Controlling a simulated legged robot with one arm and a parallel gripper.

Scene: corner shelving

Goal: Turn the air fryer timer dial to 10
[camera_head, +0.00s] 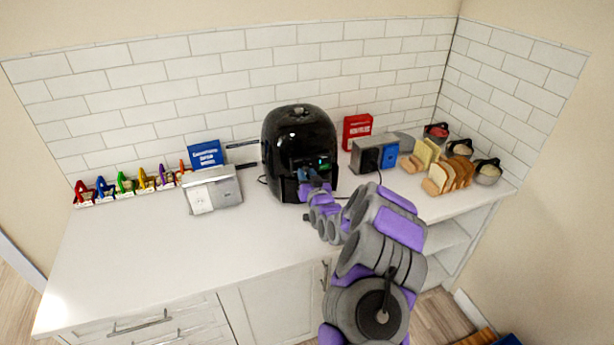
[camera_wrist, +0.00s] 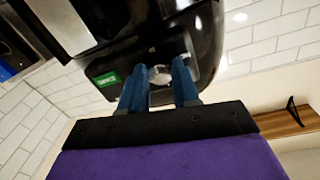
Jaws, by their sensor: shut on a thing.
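The black, glossy air fryer (camera_head: 297,130) stands upright on the white counter, near the middle of the head view. Its dark front panel also shows in the wrist view (camera_wrist: 110,66), with a small green display (camera_wrist: 108,79) on it. My gripper (camera_head: 318,172) is at the front panel. In the wrist view my gripper (camera_wrist: 160,72) has its two blue fingers on either side of the round, pale timer dial (camera_wrist: 159,74) and is shut on it. The dial's markings and pointer cannot be read. In the head view my gripper hides the dial.
A grey appliance (camera_head: 213,191) and a blue box (camera_head: 206,155) are left of the fryer. A red box (camera_head: 357,132), a toaster (camera_head: 371,153), bread slices (camera_head: 449,176) and several bowls are right. The front left counter (camera_head: 130,250) is clear.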

